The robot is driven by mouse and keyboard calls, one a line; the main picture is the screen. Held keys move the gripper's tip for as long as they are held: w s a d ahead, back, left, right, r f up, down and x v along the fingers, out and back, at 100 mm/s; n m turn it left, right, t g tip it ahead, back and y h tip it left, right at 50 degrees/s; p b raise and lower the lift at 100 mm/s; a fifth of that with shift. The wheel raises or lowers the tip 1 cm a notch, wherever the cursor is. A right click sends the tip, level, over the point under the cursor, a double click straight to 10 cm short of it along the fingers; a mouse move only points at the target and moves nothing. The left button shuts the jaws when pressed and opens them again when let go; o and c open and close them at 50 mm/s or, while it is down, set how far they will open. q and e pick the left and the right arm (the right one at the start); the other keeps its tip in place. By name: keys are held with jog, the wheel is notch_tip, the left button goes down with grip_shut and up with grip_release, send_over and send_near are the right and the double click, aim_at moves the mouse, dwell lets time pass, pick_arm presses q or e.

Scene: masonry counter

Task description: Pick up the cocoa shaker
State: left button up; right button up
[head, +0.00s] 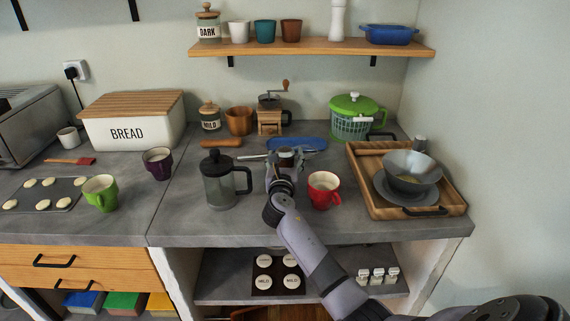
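My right gripper (285,162) is over the counter, between the French press and the red mug, its fingers pointing toward the back. A small dark cylinder with a lighter top (286,153), which looks like the cocoa shaker, shows at the fingertips. The gripper partly hides it. The fingers appear spread to either side of it, but I cannot tell whether they touch it. My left gripper is not in view.
A French press (220,182) stands close left of the gripper, a red mug (323,190) close right. A blue tray (310,144) and coffee grinder (270,118) are behind. A wooden tray (366,181) with a grey bowl (411,165) is at right.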

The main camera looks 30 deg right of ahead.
jog(key=c, duration=1)
jog(key=shift+c, duration=0.2)
jog(key=shift+r, duration=0.65)
notch_tip(320, 180, up, 19)
jog(key=p, duration=0.2)
jog(key=shift+a+p, duration=0.15)
jog(key=shift+p, duration=0.15)
